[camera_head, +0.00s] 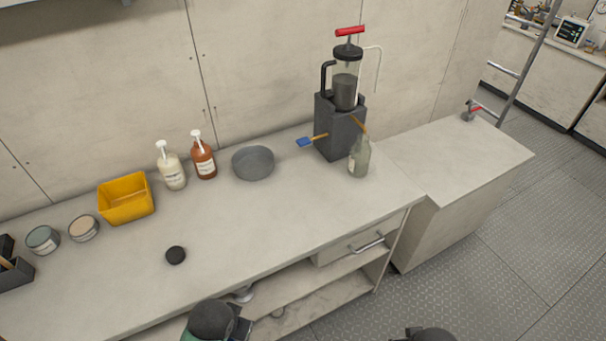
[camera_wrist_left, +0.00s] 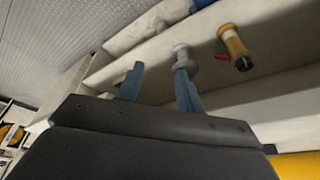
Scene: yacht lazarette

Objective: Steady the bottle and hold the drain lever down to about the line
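A clear greenish bottle (camera_head: 358,160) stands upright on the counter at the right, beside the front of a dark block (camera_head: 340,132). A brass spout (camera_head: 358,123) slants from the block toward the bottle's mouth. The drain lever, with a blue tip (camera_head: 305,142) on a brass stem, sticks out of the block's left side. A clear cylinder (camera_head: 347,70) with dark contents sits on the block. I cannot make out a line. My left gripper (camera_wrist_left: 159,86) shows two blue fingers spread apart, with nothing held between them, away from the bottle. My right gripper is not in view.
The counter's front middle is clear. A drawer handle (camera_head: 367,243) juts out below.

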